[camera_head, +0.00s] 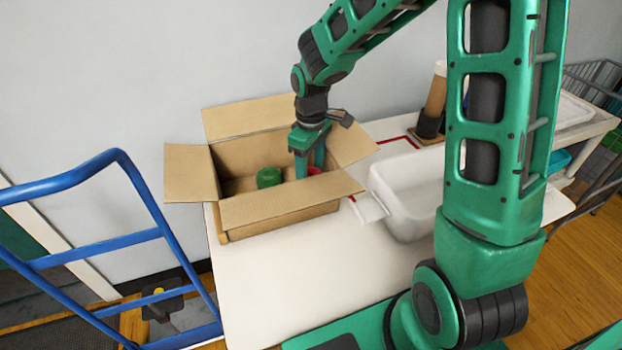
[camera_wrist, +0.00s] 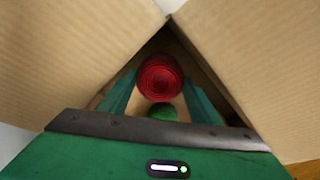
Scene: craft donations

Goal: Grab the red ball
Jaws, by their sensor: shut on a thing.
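The red ball (camera_wrist: 160,78) is round with a ridged, yarn-like surface. It sits between the two fingers of my gripper (camera_wrist: 160,95) in the wrist view, and the gripper is shut on it. In the head view my gripper (camera_head: 308,166) points down inside the open cardboard box (camera_head: 283,204), and a bit of the red ball (camera_head: 314,171) shows by the fingers. A green ball-like thing (camera_head: 268,177) lies in the box to the left of my gripper. A green thing also shows just below the red ball in the wrist view (camera_wrist: 162,112).
The box's open flaps (camera_wrist: 70,50) stand close around my gripper. A white bin (camera_head: 405,205) is right of the box on the white table (camera_head: 290,280). A brown-and-black container (camera_head: 434,105) stands behind it. A blue-railed cart (camera_head: 100,245) is at the left.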

